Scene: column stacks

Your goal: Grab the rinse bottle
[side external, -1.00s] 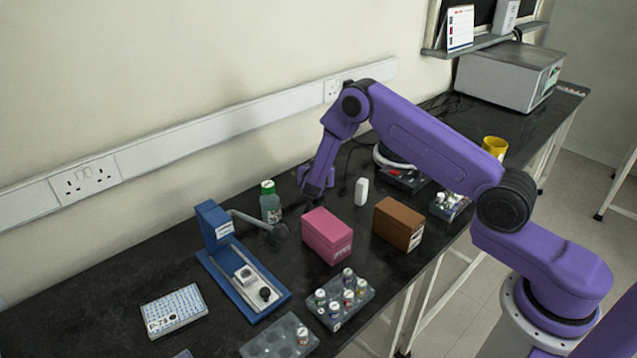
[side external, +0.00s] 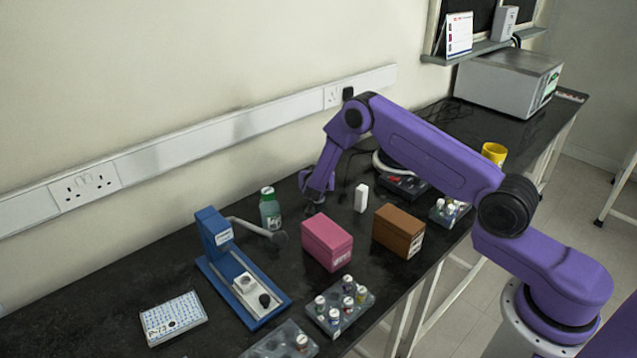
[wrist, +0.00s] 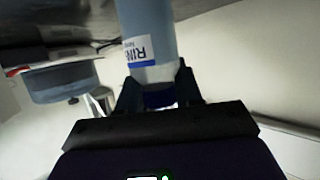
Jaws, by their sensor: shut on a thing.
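The rinse bottle (wrist: 150,45) is pale blue and translucent, with a white and blue label on which "RIN" can be read. In the wrist view it stands between the two dark fingers of my gripper (wrist: 159,92), which is shut on it near its dark blue end. In the side view my gripper (side external: 317,192) is low over the black bench, behind the pink box. I cannot make out the held bottle there.
A bottle of green liquid (side external: 270,210) stands left of my gripper, near a blue stand (side external: 240,265). The pink box (side external: 327,243), a brown box (side external: 398,231) and a small white block (side external: 361,198) are close by. A vial rack (side external: 340,305) is in front.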

